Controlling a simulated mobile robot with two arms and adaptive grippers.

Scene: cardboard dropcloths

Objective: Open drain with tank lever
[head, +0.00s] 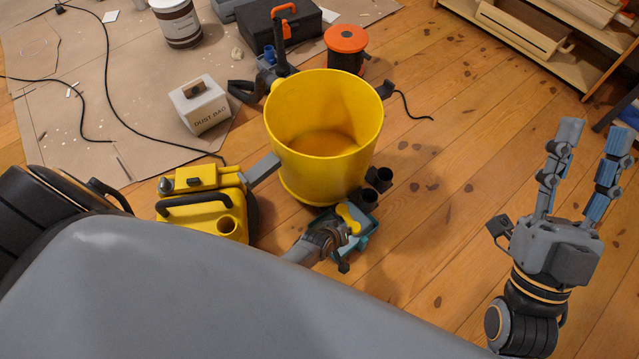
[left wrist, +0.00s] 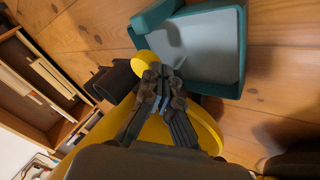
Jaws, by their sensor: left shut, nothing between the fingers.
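The large yellow tank (head: 325,165) stands open-topped on the wooden floor. A small yellow lever (head: 350,217) shows low at its front, above a teal tray (head: 366,240). My left gripper (head: 340,233) is at the lever, beside the tank's base. In the left wrist view its shut, empty fingertips (left wrist: 161,77) lie close to the rounded yellow lever end (left wrist: 143,62); I cannot tell whether they touch. The teal tray (left wrist: 238,50) is just beyond the fingers, and the tank (left wrist: 206,125) shows behind them. My right gripper (head: 594,138) is open and empty, far right over the floor.
Dark pipe stubs (head: 378,178) stick out at the tank's lower right. A yellow machine (head: 205,205) stands left of the tank, and a dust bag box (head: 200,104) sits on the cardboard. An orange-lidded bucket (head: 345,40) stands behind. Floor on the right is clear.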

